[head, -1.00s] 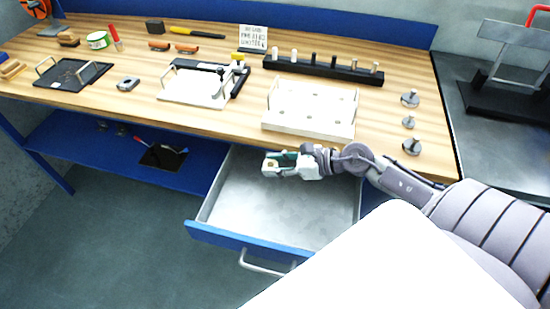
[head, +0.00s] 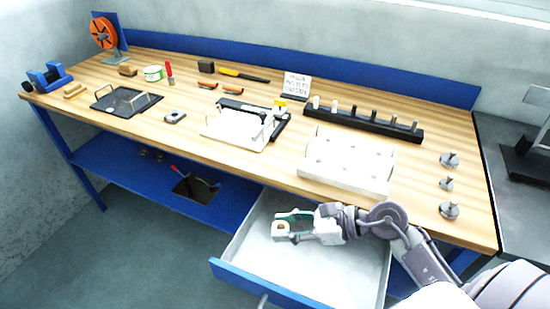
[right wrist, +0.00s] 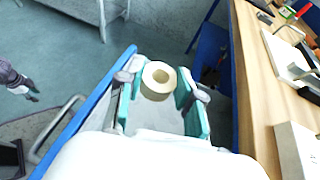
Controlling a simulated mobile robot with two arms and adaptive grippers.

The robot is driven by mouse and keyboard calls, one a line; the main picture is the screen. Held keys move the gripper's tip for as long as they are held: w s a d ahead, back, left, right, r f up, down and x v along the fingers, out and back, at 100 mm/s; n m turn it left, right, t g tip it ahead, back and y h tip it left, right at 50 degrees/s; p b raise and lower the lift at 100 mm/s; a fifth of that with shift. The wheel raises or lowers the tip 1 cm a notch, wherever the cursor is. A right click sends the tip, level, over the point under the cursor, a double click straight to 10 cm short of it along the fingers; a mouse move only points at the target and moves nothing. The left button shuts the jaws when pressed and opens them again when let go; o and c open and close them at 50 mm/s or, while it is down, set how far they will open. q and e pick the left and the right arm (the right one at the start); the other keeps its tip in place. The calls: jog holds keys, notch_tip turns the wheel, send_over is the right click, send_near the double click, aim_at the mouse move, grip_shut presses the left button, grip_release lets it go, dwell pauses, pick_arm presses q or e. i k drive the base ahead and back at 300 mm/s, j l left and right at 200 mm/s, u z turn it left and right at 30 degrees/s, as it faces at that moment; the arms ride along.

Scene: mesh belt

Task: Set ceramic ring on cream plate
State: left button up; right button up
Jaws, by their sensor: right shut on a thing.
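The ceramic ring is a short cream ring with a round hole (right wrist: 158,78). My right gripper (right wrist: 158,88) is shut on it, with one green-lined finger on each side. In the head view the right gripper (head: 288,226) is over the open drawer, and the ring (head: 281,228) shows small between its fingertips. A cream plate with holes and thin upright rails (head: 345,165) lies on the bench above and right of the gripper, apart from it. My left arm's end (right wrist: 26,88) shows at the left edge of the right wrist view, too small to read.
The open metal drawer (head: 262,250) sticks out below the bench edge. A white plate with a clamp (head: 232,132), a black peg rail (head: 362,124) and several metal knobs (head: 447,184) stand on the wooden bench (head: 290,160). A black tray (head: 125,101) is at left.

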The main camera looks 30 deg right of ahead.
aim_at(231, 125)
jog(key=j+z, duration=0.1)
jog(key=z, duration=0.25)
jog(key=i+j+z, duration=0.1)
jog(key=z, duration=0.25)
jog(key=j+z, duration=0.1)
jog(key=z, duration=0.2)
jog(key=i+j+z, duration=0.15)
jog(key=j+z, duration=0.2)
jog(key=j, duration=0.7)
jog(key=j+z, duration=0.35)
jog(key=j, duration=0.7)
jog(key=i, duration=0.05)
